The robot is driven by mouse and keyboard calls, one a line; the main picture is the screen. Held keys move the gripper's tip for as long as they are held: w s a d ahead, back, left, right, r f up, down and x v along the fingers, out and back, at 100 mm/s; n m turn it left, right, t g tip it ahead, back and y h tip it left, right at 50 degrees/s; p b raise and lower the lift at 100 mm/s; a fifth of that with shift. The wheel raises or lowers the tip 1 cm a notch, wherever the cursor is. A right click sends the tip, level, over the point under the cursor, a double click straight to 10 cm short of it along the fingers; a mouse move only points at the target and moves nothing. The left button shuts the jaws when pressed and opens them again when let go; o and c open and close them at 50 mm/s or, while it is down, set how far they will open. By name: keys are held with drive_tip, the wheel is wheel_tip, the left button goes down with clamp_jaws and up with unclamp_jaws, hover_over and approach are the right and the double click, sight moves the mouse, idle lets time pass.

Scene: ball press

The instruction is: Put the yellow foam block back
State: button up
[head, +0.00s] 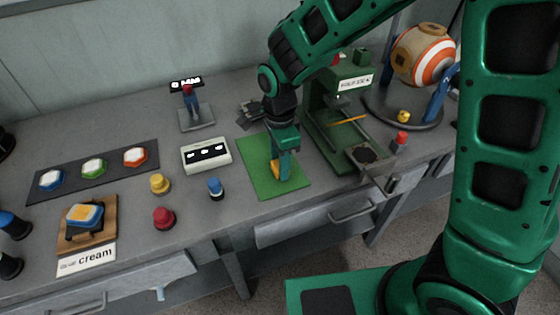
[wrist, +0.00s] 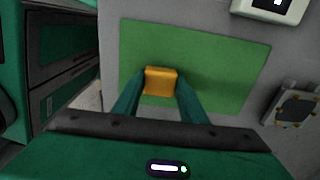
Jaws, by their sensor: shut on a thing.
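The yellow foam block (wrist: 161,82) is between my gripper's two fingertips in the wrist view. It is over the green mat (wrist: 225,72), near one edge. In the head view the block (head: 275,169) shows low beside my fingers, at the mat (head: 258,160). My gripper (head: 283,172) points down and is shut on the block. The fingers hide part of the block in the head view. I cannot tell whether its underside touches the mat.
A green press (head: 335,125) stands right of the mat. A drawer handle (head: 352,211) juts out below the bench edge.

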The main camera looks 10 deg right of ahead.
drive_tip(key=shift+f, duration=0.1)
drive_tip(key=o, duration=0.9)
drive_tip(key=shift+o, duration=0.2)
wheel_tip(320, 180, up, 12)
